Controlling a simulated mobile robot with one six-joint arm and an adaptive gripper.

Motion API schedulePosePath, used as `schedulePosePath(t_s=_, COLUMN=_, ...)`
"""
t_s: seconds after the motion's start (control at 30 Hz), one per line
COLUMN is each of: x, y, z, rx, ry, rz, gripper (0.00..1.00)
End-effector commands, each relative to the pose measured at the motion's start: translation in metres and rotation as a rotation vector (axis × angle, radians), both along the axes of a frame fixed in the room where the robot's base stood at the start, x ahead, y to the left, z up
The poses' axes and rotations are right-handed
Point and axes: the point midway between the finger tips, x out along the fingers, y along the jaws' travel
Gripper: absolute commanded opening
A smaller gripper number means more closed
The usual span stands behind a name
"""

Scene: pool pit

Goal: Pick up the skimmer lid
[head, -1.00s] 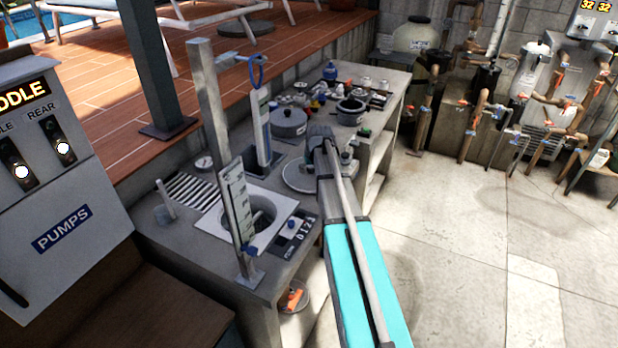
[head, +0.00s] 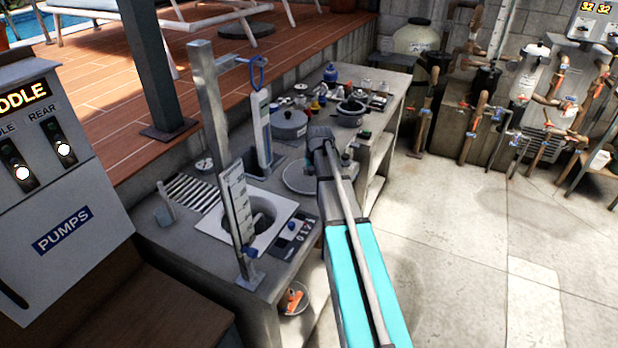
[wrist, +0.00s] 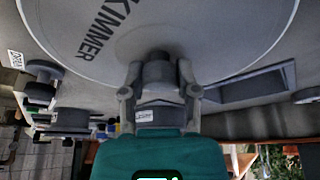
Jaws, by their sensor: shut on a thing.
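The skimmer lid (wrist: 215,35) is a pale grey round disc with the dark word SKIMMER on it and a knob (wrist: 157,68) at its middle. In the wrist view my gripper (wrist: 158,78) has its two fingers closed around the knob. In the head view the lid (head: 298,179) shows as a flat disc on or just above the counter, partly hidden behind my arm. I cannot tell whether it touches the counter. My fingers are hidden in the head view.
The counter (head: 185,245) has a white square plate with a round opening (head: 225,226) nearer the front. An upright gauge (head: 236,212) and a tall grey post (head: 207,110) stand beside it. A lidded grey pot (head: 289,124) and several small items stand farther back. Open floor lies at right.

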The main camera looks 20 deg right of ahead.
Motion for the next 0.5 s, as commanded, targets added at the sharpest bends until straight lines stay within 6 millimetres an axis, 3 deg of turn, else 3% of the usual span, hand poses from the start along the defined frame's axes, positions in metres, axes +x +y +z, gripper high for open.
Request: schedulePosePath(t_s=0.5, x=0.0001, y=-0.0005, z=0.0068, rx=0.000, ry=0.000, rz=-0.001, gripper=0.00)
